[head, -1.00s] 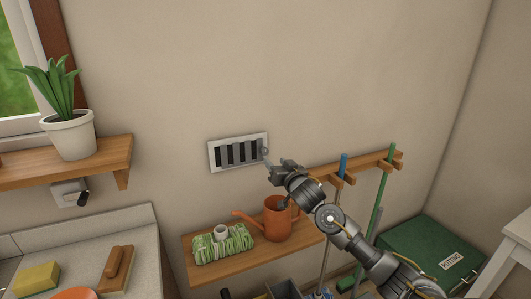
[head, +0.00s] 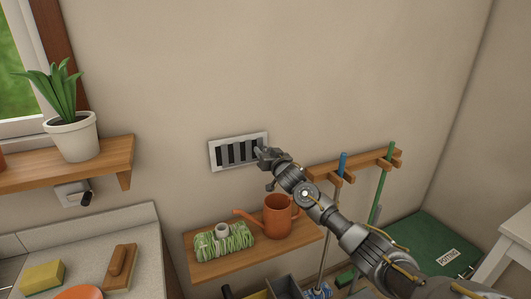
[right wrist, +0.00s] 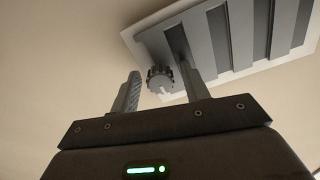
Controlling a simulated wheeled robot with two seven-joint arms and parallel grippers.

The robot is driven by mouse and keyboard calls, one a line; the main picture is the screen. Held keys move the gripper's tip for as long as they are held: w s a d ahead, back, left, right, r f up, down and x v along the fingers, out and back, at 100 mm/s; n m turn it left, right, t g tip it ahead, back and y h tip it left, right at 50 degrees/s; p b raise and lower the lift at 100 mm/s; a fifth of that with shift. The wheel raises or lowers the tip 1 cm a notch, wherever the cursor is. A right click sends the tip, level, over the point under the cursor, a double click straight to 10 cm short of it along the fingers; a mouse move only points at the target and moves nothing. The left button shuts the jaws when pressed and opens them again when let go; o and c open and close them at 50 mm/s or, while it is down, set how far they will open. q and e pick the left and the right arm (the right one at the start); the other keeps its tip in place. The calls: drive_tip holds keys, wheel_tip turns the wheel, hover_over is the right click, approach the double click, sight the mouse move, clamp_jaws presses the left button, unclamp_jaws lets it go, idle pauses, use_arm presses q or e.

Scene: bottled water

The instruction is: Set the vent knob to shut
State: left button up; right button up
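The vent (head: 233,153) is a pale framed grille with dark slots on the back wall. In the right wrist view the vent (right wrist: 232,38) fills the upper right. Its round grey ridged knob (right wrist: 160,79) has a small white mark at its lower edge there. My right gripper (head: 262,152) is at the vent's right end and hides the knob in the head view. In the right wrist view its two fingers (right wrist: 160,85) are open, one on each side of the knob, with a visible gap on both sides. My left gripper is not in view.
A tool rack (head: 330,173) is on the wall to the right. A potted plant (head: 72,137) stands at left. The wall above the vent is clear.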

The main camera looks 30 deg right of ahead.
clamp_jaws()
drive_tip(key=shift+a, duration=1.3)
drive_tip(key=shift+o, duration=0.5)
unclamp_jaws()
drive_tip(key=shift+a, duration=0.1)
drive_tip(key=s+b, duration=0.2)
drive_tip(key=s, duration=0.8)
drive_tip(key=shift+s+a, duration=0.25)
drive_tip(key=shift+s, duration=0.1)
